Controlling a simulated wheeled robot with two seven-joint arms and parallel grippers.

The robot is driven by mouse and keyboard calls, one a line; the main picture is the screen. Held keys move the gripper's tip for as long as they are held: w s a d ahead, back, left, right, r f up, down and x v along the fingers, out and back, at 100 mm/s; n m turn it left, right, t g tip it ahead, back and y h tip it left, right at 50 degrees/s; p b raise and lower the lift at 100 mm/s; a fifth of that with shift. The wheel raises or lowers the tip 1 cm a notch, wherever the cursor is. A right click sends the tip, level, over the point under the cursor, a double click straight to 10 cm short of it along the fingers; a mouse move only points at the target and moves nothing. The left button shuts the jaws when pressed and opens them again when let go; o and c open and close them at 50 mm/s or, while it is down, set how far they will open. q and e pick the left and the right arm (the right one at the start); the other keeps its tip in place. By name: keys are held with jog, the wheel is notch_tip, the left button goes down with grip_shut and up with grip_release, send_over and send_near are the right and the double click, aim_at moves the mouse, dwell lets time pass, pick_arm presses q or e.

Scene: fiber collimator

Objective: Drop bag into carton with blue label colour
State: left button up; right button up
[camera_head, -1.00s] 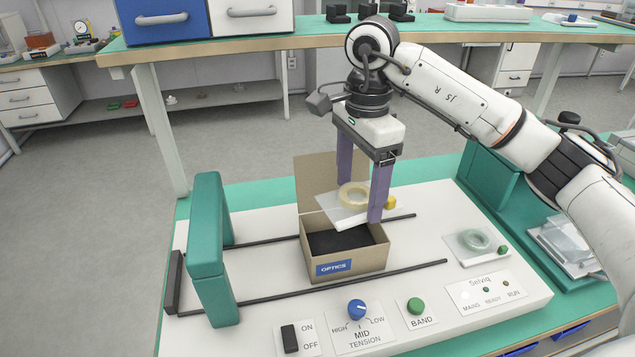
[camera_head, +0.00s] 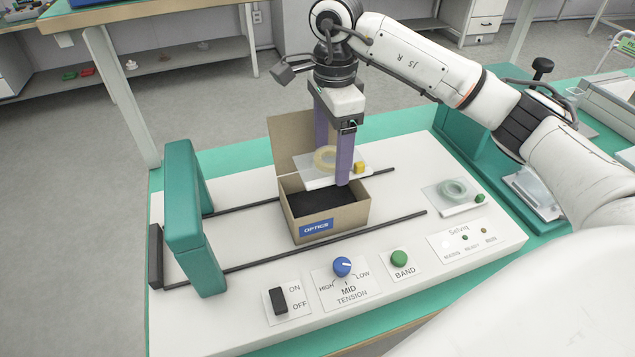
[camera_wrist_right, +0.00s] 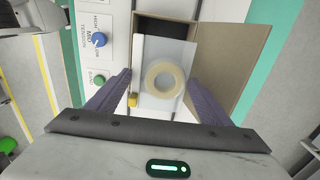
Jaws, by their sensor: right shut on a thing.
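The open carton (camera_head: 335,223) with a blue OPTICS label (camera_head: 316,227) stands on the white machine top, its back flap up and its inside dark. My right gripper (camera_head: 331,168) is above the carton's rear part, its purple fingers shut on a clear, flat bag (camera_head: 312,184). The bag holds a cream ring (camera_head: 325,158) and has a yellow knob (camera_head: 359,168) at one edge. In the right wrist view the bag (camera_wrist_right: 148,51) lies between the fingers, over part of the carton (camera_wrist_right: 183,20). My left gripper is not in view.
A teal upright frame (camera_head: 184,220) stands left of the carton, with dark rails (camera_head: 330,242) running beside it. A switch (camera_head: 278,300) and knobs (camera_head: 342,266) line the front.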

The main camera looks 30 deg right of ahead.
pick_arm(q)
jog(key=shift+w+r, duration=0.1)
pick_arm(e)
jog(key=o, duration=1)
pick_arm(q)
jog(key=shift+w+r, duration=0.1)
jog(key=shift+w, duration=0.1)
pick_arm(e)
jog(key=shift+o, duration=0.7)
jog(key=shift+r, duration=0.1)
pick_arm(q)
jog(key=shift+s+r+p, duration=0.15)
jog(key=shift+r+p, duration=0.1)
jog(key=shift+p, duration=0.05)
pick_arm(e)
notch_tip(320, 180, up, 10)
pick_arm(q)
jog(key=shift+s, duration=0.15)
pick_arm(e)
jog(key=shift+s, duration=0.1)
